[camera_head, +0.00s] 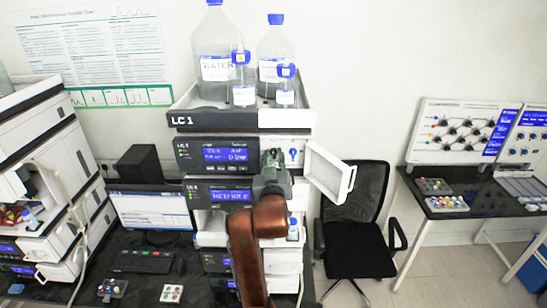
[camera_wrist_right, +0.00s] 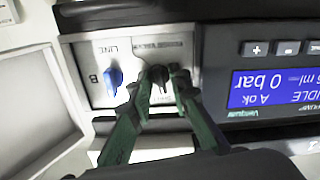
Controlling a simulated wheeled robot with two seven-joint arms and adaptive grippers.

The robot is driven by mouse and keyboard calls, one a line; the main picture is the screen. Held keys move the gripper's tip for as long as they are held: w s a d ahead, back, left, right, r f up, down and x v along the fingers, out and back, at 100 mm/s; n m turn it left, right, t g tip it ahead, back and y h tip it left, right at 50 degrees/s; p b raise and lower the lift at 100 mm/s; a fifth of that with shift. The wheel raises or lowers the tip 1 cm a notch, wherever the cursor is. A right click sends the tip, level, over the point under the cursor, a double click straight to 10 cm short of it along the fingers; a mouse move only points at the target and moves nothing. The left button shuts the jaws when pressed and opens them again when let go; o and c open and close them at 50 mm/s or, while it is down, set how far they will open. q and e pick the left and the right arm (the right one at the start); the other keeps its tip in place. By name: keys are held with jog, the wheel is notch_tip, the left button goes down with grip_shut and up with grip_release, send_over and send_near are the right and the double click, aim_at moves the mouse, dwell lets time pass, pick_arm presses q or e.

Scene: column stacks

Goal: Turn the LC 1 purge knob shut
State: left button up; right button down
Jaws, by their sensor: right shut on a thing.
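The LC 1 stack shows in the head view, with its name on the dark front of the top tray (camera_head: 182,120). My right gripper (camera_head: 272,165) is at the right part of the pump module's front (camera_head: 217,153) and hides the purge knob there. In the right wrist view, which is upside down, my right gripper (camera_wrist_right: 156,92) is shut on the small black purge knob (camera_wrist_right: 158,77), a finger on either side. A blue line selector knob (camera_wrist_right: 113,77) sits beside it, apart from the fingers. My left gripper is not in view.
A white door (camera_head: 330,172) hangs open to the right of the module, close to my right gripper. Bottles (camera_head: 215,45) stand in the tray above. A black chair (camera_head: 355,220) stands to the right. The pump display (camera_wrist_right: 276,90) reads idle and 0 bar.

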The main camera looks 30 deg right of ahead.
jog(key=shift+f+m, duration=0.25)
jog(key=shift+m, duration=0.75)
jog(key=c, duration=2.1)
grip_release()
jog(key=shift+r, duration=0.15)
jog(key=v, duration=0.7)
jog(key=shift+a, duration=0.2)
jog(key=shift+s, duration=0.15)
